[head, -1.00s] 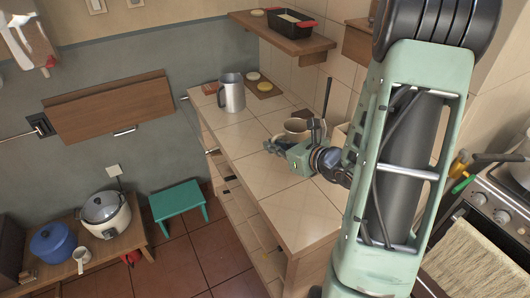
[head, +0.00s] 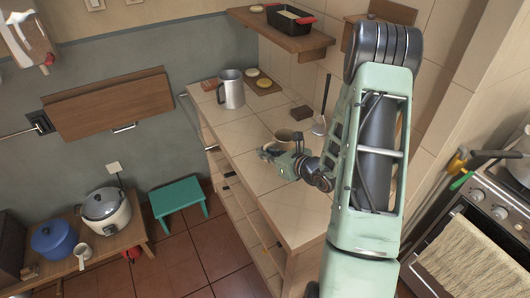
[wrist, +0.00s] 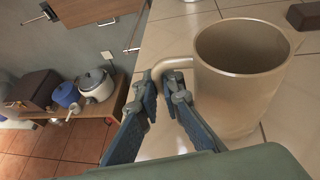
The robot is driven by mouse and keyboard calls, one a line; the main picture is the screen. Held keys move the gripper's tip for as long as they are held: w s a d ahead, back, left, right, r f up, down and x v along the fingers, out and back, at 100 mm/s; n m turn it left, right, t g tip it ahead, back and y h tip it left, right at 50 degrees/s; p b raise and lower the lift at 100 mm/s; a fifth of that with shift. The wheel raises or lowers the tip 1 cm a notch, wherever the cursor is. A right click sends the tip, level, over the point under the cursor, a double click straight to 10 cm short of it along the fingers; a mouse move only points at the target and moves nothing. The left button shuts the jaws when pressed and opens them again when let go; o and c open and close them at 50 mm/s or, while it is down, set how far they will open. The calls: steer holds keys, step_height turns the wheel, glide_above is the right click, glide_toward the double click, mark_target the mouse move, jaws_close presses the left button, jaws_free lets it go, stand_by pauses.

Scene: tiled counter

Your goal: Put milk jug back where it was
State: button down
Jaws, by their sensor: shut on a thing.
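A beige, mug-shaped jug (wrist: 240,75) with a side handle fills the upper right of the wrist view. My gripper (wrist: 168,82) is shut on its handle, and the jug looks upright. In the head view my gripper (head: 272,150) is over the counter, with the jug (head: 283,135) partly hidden behind it. I cannot tell whether the jug's base touches the tiles. A tall silver metal jug (head: 232,92) with a handle stands upright farther back on the counter, apart from my gripper. I cannot tell by looks alone which one is the milk jug.
The tiled counter (head: 250,135) has free room between the silver jug and my gripper. A dark block (head: 301,112) and a ladle (head: 319,126) are near the wall. A shelf (head: 285,38) overhangs the back.

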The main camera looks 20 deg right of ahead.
steer(key=shift+f, duration=0.15)
steer(key=c, duration=2.5)
jaws_free()
steer(key=shift+f, duration=0.1)
steer(key=shift+c, duration=0.2)
steer(key=o, duration=0.4)
steer(key=shift+o, duration=0.2)
steer(key=shift+r, duration=0.25)
steer(key=shift+s+d+r, duration=0.1)
steer(key=shift+s+d, duration=0.05)
steer(key=shift+s, duration=0.1)
steer(key=b+v, duration=0.1)
steer(key=v, duration=1)
steer(key=shift+s, duration=0.25)
steer(key=shift+r, duration=0.1)
